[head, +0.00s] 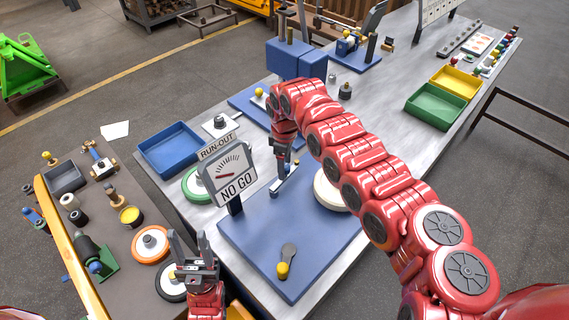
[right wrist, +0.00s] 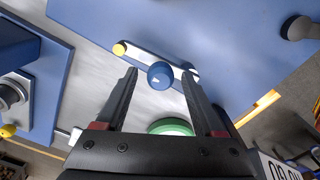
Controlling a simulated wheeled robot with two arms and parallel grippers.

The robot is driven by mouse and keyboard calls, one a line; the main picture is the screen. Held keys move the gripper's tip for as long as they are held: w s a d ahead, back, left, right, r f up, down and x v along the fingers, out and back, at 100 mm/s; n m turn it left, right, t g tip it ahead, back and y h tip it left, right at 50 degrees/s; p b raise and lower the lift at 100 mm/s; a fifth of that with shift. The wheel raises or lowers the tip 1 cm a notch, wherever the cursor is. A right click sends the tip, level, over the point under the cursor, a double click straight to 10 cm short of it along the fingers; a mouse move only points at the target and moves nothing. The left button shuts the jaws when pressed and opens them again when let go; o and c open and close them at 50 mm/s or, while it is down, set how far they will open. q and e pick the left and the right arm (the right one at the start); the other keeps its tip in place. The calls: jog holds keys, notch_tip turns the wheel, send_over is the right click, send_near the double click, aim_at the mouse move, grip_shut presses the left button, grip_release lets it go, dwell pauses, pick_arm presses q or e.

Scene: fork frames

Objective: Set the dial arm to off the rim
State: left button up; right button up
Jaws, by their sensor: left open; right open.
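The dial arm (head: 289,184) is a short pale bar on the blue base plate (head: 250,240), left of the cream wheel (head: 326,192), which my right arm partly covers. In the right wrist view the bar (right wrist: 140,56) has a yellow end, and a round blue knob (right wrist: 160,75) sits by its middle. My right gripper (head: 285,172) points down over the bar; its open fingers (right wrist: 160,72) stand either side of the knob. Contact cannot be told. The sign (head: 230,170) reads RUN-OUT, NO GO. My left gripper (head: 188,243) is open and empty at lower left.
A grey lever with a yellow knob (head: 284,268) is on the plate's front. A blue tray (head: 168,150) and a green-rimmed wheel (head: 194,186) lie left of the sign. A brown side bench (head: 120,265) holds wheels and parts. Green (head: 435,107) and yellow (head: 456,82) trays are right.

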notch_tip(320, 180, up, 8)
jog(key=b, duration=0.3)
jog(key=shift+w+f, duration=0.1)
jog(key=shift+f, duration=0.1)
notch_tip(320, 180, up, 10)
jog(key=b, duration=0.1)
jog(key=shift+b, duration=0.4)
